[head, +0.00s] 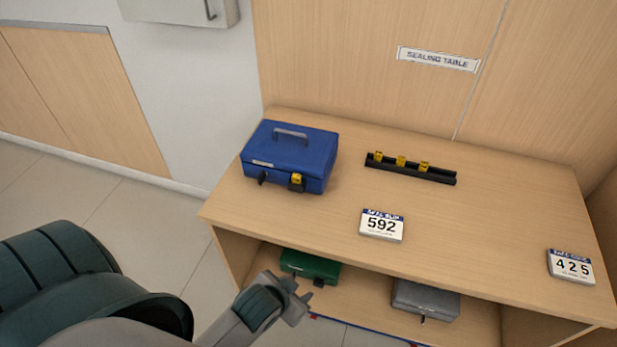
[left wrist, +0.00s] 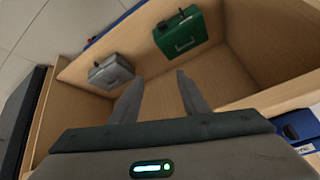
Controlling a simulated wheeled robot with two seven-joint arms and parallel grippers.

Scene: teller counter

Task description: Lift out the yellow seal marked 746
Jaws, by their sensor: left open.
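Several small yellow seals are in the head view. Another yellow seal (head: 297,179) is at the front of a blue cash box (head: 290,154). Their numbers are too small to read, so I cannot tell which is 746. My left gripper (head: 296,292) is open and empty, in front of the table's front edge and apart from the seals. Its two fingers also show in the left wrist view (left wrist: 160,80).
A sealing table (head: 330,214) carries a 592 card (head: 382,225) and a 425 card (head: 571,267). The shelf below holds a green box (head: 310,266) and a grey box (head: 426,300). The tabletop between rack and 592 card is clear.

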